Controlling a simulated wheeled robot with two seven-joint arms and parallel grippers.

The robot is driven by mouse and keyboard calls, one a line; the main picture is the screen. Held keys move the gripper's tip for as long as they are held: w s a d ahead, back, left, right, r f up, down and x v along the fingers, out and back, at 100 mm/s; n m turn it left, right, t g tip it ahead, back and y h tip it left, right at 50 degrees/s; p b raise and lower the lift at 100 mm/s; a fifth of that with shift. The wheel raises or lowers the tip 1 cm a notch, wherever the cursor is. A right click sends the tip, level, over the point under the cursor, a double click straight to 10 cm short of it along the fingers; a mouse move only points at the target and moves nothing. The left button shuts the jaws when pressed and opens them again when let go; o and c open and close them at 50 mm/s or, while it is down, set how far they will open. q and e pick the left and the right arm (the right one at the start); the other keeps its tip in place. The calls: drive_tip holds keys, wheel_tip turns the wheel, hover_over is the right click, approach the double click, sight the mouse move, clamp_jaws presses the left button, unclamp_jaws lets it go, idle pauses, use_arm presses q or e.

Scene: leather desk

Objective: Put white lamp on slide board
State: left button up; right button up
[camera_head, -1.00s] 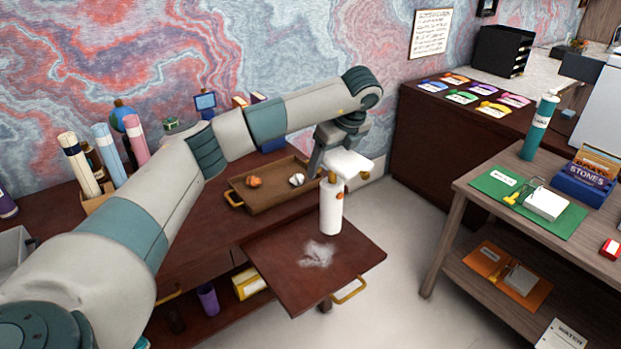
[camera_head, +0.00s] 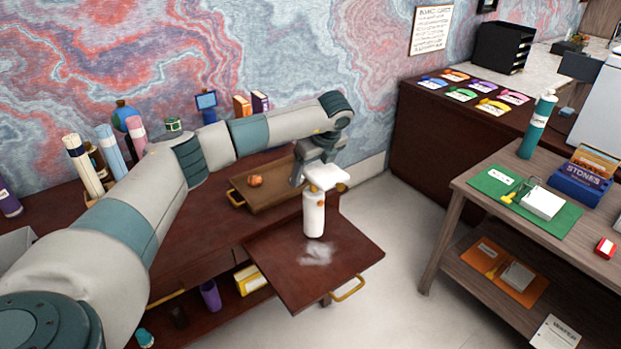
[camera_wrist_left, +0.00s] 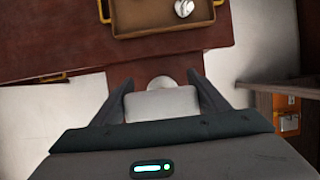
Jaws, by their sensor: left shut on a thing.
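The white lamp (camera_head: 314,215) has a white cylinder body and a flat white head, and stands upright in the head view. My left gripper (camera_head: 311,172) is shut on it near the head. The lamp's head (camera_wrist_left: 162,104) sits between my fingers in the left wrist view, with part of its round base (camera_wrist_left: 160,82) beyond it. The slide board (camera_head: 345,262) is a dark red-brown pull-out panel with a brass handle. The lamp's bottom is over the board's back part; whether it touches is unclear. My right gripper is not in view.
A pale patch (camera_head: 317,254) shows on the board in front of the lamp. A wooden tray (camera_head: 262,197) with an orange item lies on the desk behind; its white round item (camera_wrist_left: 184,8) shows in the wrist view. A grey-brown table (camera_head: 470,190) stands at right, across open floor.

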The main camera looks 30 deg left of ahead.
use_arm(q)
drive_tip(key=shift+f+p, duration=0.4)
drive_tip(key=shift+f, duration=0.85)
drive_tip(key=o, duration=1.9)
drive_tip(key=shift+c, duration=0.2)
